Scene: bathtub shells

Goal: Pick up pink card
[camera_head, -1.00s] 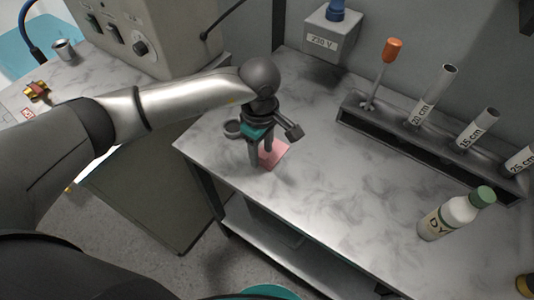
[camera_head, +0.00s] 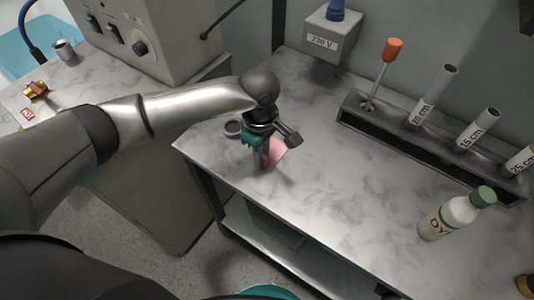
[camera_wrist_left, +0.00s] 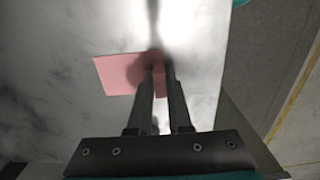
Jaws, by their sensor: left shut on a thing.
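The pink card (camera_head: 276,155) is at the left end of the marble tabletop, partly hidden behind my left gripper (camera_head: 265,165). In the left wrist view the pink card (camera_wrist_left: 118,74) reaches to the left from between the two fingers. My left gripper (camera_wrist_left: 160,68) is shut on the card's right part, its fingers close together. In the head view the card looks tilted; whether it touches the table I cannot tell. My right gripper is not in view.
A dark rack (camera_head: 405,140) with labelled tubes and an orange-handled tool (camera_head: 392,50) stands along the back. A 230 V box (camera_head: 331,35) is behind. The middle of the marble table (camera_head: 340,190) is clear.

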